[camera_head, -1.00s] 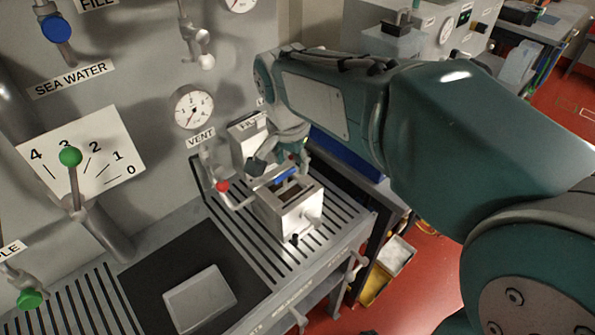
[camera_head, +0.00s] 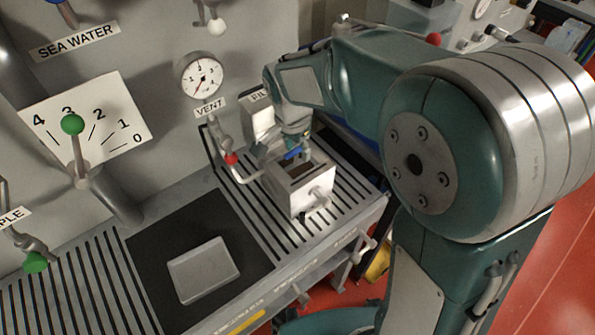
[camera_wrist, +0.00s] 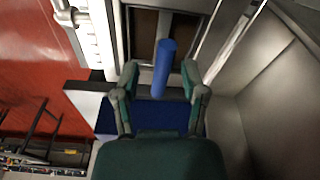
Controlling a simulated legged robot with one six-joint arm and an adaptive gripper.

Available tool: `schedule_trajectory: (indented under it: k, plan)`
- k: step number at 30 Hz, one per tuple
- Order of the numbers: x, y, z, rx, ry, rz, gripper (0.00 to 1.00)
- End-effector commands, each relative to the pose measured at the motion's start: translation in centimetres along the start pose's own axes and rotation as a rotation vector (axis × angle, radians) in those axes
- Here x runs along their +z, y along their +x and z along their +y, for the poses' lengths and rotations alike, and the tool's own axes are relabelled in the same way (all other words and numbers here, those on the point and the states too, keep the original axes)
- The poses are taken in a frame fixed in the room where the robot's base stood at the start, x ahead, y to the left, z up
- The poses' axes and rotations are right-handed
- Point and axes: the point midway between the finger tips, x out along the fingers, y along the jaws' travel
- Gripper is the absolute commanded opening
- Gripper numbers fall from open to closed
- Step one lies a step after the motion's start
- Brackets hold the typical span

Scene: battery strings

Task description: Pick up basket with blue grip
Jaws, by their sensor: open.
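The basket's blue grip (camera_head: 296,153) sits over the open top of a pale metal box (camera_head: 304,198) on the slatted bench. In the wrist view the grip (camera_wrist: 165,66) is a blue cylinder, with two brown openings of the box behind it. My gripper (camera_wrist: 162,80) is open, with one finger on each side of the grip's near end. I cannot tell whether the fingers touch it. In the head view my gripper (camera_head: 298,140) is small and partly hidden, just above the grip.
A red-tipped pipe (camera_head: 232,160) and a vent gauge (camera_head: 202,75) are close left of the box. A box with a cut-off label (camera_head: 261,122) stands behind it. A grey block (camera_head: 203,269) lies on a black mat (camera_head: 160,245). Red floor is at right.

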Motion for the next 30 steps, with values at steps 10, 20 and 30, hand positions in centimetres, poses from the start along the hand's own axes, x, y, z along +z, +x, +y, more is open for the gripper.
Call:
schedule_trajectory:
  k: [10, 20, 30]
  plan:
    - [0.1, 1.8, 0.0, 0.000, -0.001, 0.001, 0.55]
    - [-0.1, 1.7, 0.0, -0.001, -0.002, 0.001, 0.00]
    - [-0.2, 1.1, -0.1, -0.004, -0.002, 0.004, 0.00]
